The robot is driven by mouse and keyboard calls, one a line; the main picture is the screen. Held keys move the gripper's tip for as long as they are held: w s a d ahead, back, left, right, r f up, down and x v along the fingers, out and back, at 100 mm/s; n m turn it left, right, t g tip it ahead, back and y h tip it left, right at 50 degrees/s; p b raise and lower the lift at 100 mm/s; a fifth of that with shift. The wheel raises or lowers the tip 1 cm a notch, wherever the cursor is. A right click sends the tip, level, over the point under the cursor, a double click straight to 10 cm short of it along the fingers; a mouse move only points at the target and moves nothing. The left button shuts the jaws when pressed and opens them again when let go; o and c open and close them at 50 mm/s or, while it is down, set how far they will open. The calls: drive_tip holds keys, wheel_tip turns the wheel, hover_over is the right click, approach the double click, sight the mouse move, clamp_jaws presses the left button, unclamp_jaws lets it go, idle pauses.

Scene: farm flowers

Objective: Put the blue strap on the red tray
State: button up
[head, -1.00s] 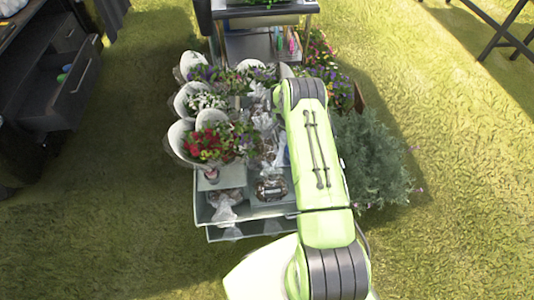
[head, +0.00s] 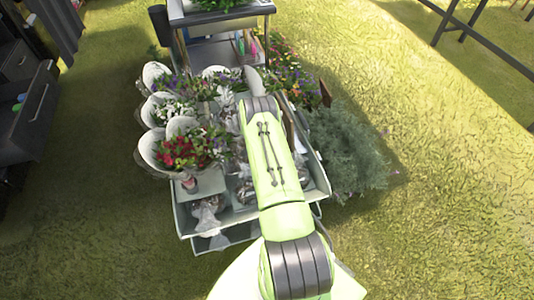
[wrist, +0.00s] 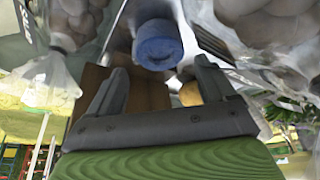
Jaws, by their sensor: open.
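In the wrist view, a blue rolled thing (wrist: 157,45), which looks like the blue strap, lies just beyond my fingertips, near the middle of the gap. My gripper (wrist: 161,68) is open, with one dark finger on each side and nothing held between them. I cannot tell whether the fingers touch the roll. In the head view my arm reaches over the flower cart and hides the roll and my gripper. I cannot make out a red tray in either view.
The grey cart (head: 223,221) holds wrapped bouquets (head: 178,150) and clear bags (head: 208,215). In the wrist view, filled clear bags (wrist: 48,85) crowd both sides of the gripper. A bushy plant (head: 345,150) stands right of the cart. Open grass (head: 450,200) lies farther right.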

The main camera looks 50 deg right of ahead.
drive_tip(key=b+x, duration=0.2)
drive_tip(key=x, duration=0.3)
drive_tip(key=shift+f+b, duration=0.15)
drive_tip(key=shift+b, duration=0.15)
drive_tip(key=c, duration=1.1)
drive_tip(key=shift+o, duration=0.2)
wheel_tip(320, 180, up, 10)
drive_tip(key=p, duration=0.3)
drive_tip(key=shift+p, duration=0.4)
